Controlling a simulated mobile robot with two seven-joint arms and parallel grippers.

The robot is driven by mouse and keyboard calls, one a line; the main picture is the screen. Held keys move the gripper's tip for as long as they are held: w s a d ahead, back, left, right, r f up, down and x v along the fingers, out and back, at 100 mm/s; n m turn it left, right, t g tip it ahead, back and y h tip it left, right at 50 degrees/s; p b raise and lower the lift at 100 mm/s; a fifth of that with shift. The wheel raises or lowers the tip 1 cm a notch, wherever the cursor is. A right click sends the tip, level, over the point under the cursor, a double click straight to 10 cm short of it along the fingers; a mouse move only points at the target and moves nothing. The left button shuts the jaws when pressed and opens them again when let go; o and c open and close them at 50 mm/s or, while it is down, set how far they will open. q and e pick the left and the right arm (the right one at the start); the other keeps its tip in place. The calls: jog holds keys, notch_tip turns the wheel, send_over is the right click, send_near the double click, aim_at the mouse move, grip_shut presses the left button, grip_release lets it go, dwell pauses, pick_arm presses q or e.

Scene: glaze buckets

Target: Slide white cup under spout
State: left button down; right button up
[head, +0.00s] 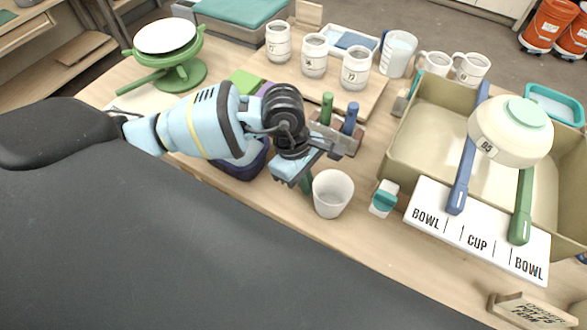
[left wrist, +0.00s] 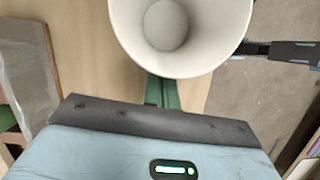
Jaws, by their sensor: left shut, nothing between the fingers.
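The white cup (head: 332,193) stands upright and empty on the wooden table, near its front edge. My left gripper (head: 305,184) is low, just left of the cup, its green fingertips shut with nothing between them. In the left wrist view, the cup (left wrist: 180,30) shows its open mouth at the top, and the shut fingers (left wrist: 161,92) are close to its wall; I cannot tell if they touch. No spout can be made out clearly. My right gripper is not seen.
Right of the cup is a small white and teal item (head: 384,198). Beyond it is a beige basin (head: 406,139) with a labelled white board (head: 477,236) at its front. A bowl (head: 487,145) rests over blue and green handles. Several mugs stand behind. A dark blue container (head: 243,168) is left.

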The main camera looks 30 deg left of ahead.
aim_at(338, 214)
pick_arm(q)
jog(key=shift+s+d, duration=0.1)
jog(key=shift+d, duration=0.35)
jog(key=shift+s+d, duration=0.1)
jog(key=shift+d, duration=0.3)
jog(key=d, duration=0.3)
jog(key=s+d, duration=0.1)
jog(key=d, duration=0.1)
jog(key=shift+d, duration=0.35)
jog(key=shift+w+a, duration=0.1)
jog(key=shift+a, duration=0.05)
